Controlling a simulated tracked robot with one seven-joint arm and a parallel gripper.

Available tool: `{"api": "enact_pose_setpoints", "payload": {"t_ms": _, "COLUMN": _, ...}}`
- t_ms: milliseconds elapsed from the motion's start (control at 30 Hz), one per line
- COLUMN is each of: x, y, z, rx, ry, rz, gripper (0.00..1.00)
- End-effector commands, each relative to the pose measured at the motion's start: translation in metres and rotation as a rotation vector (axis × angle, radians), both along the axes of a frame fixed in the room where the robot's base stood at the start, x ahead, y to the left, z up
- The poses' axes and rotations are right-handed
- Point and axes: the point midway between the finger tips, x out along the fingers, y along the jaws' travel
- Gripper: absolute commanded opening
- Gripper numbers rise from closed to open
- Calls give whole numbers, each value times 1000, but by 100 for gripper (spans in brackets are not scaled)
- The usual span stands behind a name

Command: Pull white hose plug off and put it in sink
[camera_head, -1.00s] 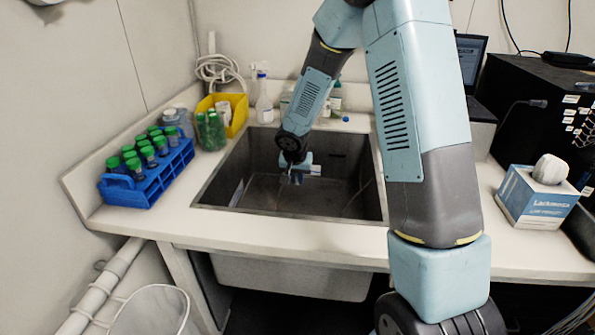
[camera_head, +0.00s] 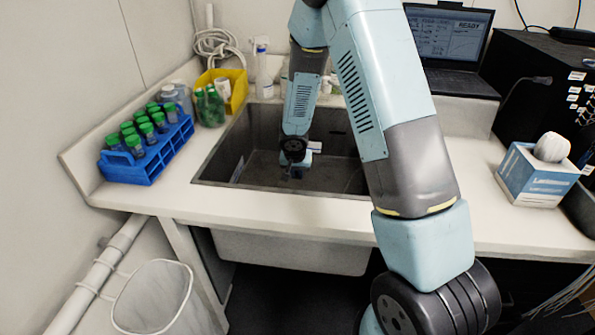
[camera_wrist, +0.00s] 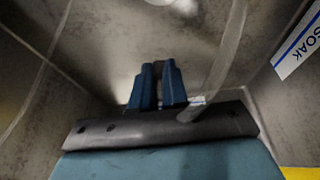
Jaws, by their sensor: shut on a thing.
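My gripper (camera_head: 289,172) is low inside the grey sink (camera_head: 240,180), with the arm reaching down from above. In the wrist view the blue fingers (camera_wrist: 159,86) are close together, shut on the white hose plug, which the fingers almost wholly hide. A pale translucent hose (camera_wrist: 222,62) runs down beside the right finger and meets the edge of my gripper's dark mount. The sink floor shows behind the fingers in the wrist view.
A blue rack (camera_head: 150,165) of green-capped tubes stands left of the sink. A yellow bin (camera_head: 237,90) and a bottle (camera_head: 263,75) are behind it. A tissue box (camera_head: 535,178) and laptop (camera_head: 447,45) are at right. The front counter is clear.

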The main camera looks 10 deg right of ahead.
Motion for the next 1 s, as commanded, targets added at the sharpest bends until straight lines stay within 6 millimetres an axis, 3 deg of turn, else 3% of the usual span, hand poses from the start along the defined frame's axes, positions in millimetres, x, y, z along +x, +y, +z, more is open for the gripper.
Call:
{"api": "enact_pose_setpoints", "payload": {"t_ms": 467, "x": 0, "y": -2, "z": 0, "rx": 0, "ry": 0, "rz": -2, "gripper": 0}}
{"api": "enact_pose_setpoints", "payload": {"t_ms": 500, "x": 0, "y": -2, "z": 0, "rx": 0, "ry": 0, "rz": -2, "gripper": 16}}
{"api": "enact_pose_setpoints", "payload": {"t_ms": 800, "x": 0, "y": -2, "z": 0, "rx": 0, "ry": 0, "rz": -2, "gripper": 44}}
{"api": "enact_pose_setpoints", "payload": {"t_ms": 1000, "x": 0, "y": -1, "z": 0, "rx": 0, "ry": 0, "rz": -2, "gripper": 44}}
